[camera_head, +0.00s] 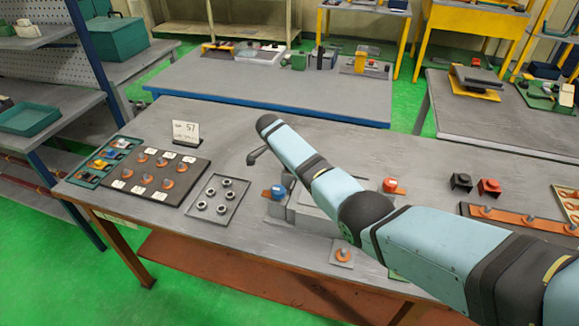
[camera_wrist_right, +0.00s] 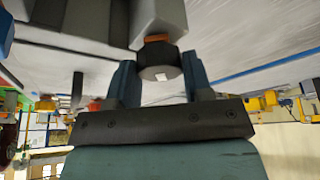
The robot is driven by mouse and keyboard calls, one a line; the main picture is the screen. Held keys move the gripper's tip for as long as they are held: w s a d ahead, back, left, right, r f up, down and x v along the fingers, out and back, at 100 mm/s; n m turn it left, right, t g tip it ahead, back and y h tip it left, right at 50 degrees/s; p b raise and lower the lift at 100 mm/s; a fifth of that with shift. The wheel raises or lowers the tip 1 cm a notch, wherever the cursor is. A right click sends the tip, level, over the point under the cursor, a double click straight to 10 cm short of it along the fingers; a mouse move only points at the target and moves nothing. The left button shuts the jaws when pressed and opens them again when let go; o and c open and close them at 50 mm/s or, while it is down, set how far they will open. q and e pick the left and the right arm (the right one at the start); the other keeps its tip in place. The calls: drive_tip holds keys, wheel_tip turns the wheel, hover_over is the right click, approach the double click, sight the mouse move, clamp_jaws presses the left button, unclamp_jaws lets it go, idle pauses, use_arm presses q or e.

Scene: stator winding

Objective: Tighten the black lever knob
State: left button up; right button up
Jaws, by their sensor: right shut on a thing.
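The black knob (camera_wrist_right: 152,75), with a small white mark on its face, shows in the right wrist view in front of a grey block (camera_wrist_right: 160,18). A bit of orange shows between knob and block. My right gripper (camera_wrist_right: 159,68) has one blue finger on each side of the knob and is shut on it. In the head view the knob and my right gripper are hidden behind my right arm. The grey fixture (camera_head: 310,217) stands partly behind that arm, with a blue-capped orange part (camera_head: 277,192) at its left. My left gripper is not in view.
A dark bent handle (camera_head: 257,155) stands beyond the fixture. A red-topped part (camera_head: 391,185) is right of my arm.

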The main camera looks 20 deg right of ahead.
drive_tip(key=m+b, duration=0.2)
drive_tip(key=m+g+b, duration=0.1)
drive_tip(key=shift+w+m+b, duration=0.25)
drive_tip(key=shift+m+b, duration=0.1)
drive_tip(key=shift+m, duration=0.05)
drive_tip(key=m+b, duration=0.1)
drive_tip(key=m+g+b, duration=0.1)
drive_tip(key=m+b, duration=0.1)
drive_tip(key=shift+d+r+m+g+b, duration=0.1)
drive_tip(key=shift+r+m+g+b, duration=0.2)
drive_tip(key=shift+b, duration=0.1)
drive_tip(key=shift+m+y, duration=0.3)
drive_tip(key=shift+r, duration=0.1)
drive_tip(key=o, duration=0.7)
drive_tip(key=shift+o, duration=1.1)
drive_tip(key=shift+s, duration=0.1)
drive_tip(key=shift+b, duration=0.3)
